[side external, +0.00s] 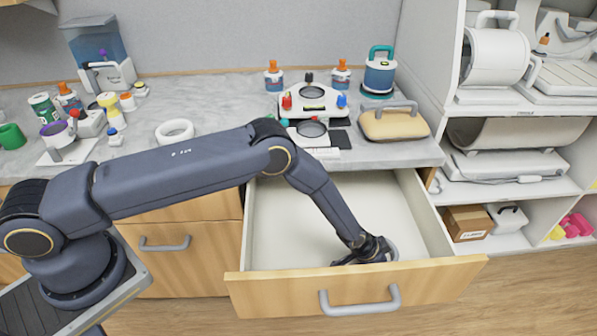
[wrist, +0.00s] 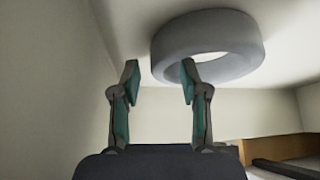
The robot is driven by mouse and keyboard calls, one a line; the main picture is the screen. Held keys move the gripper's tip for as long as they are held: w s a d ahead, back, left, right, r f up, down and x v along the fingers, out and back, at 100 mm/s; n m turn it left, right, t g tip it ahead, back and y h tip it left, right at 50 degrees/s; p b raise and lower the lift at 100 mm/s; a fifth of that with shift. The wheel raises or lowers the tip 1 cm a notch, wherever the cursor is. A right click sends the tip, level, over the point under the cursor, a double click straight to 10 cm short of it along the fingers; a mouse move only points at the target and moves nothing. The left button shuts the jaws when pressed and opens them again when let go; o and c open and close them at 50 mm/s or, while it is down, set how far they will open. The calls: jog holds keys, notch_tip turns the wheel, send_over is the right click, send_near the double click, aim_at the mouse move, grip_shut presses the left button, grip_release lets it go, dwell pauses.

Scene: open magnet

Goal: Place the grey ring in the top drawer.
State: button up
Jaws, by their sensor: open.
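The top drawer (side external: 270,291) is pulled open, with a wooden front, grey handle and pale interior. My gripper (side external: 368,253) reaches down into its right front part. The grey ring (wrist: 183,46) lies inside the drawer, seemingly flat against the drawer floor. In the wrist view my gripper (wrist: 160,75) is open, with its two teal-padded fingers apart. The right fingertip overlaps the ring's near edge in that view; I cannot tell if they touch. Nothing is held between the fingers. In the side view my gripper hides most of the ring.
A white ring (side external: 175,131) lies on the grey counter (side external: 225,105). The counter also holds bottles, a device (side external: 313,100) and a tan-topped block (side external: 394,124). Shelves (side external: 520,110) stand right of the drawer. The drawer's left part is bare.

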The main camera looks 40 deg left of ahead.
jog(key=s+a+r+n+y, duration=0.1)
jog(key=s+a+r, duration=0.35)
jog(key=r, duration=0.75)
jog(key=s+a+r+n, duration=0.1)
jog(key=s+a+r, duration=0.1)
jog(key=a+r, duration=0.8)
jog(key=s+a+r+n+y, duration=0.1)
jog(key=s+a+r, duration=0.25)
jog(key=r, duration=1.05)
jog(key=s+a+r+n, duration=0.1)
jog(key=s+a+r, duration=0.2)
jog(key=s, duration=0.4)
jog(key=s+a+r+n+y, duration=0.1)
jog(key=s+a+r, duration=0.2)
jog(key=s+a, duration=0.2)
jog(key=s+a+r+n, duration=0.2)
jog(key=s+a, duration=0.3)
jog(key=s, duration=0.4)
jog(key=shift+r+y, duration=0.3)
jog(key=shift+r, duration=0.15)
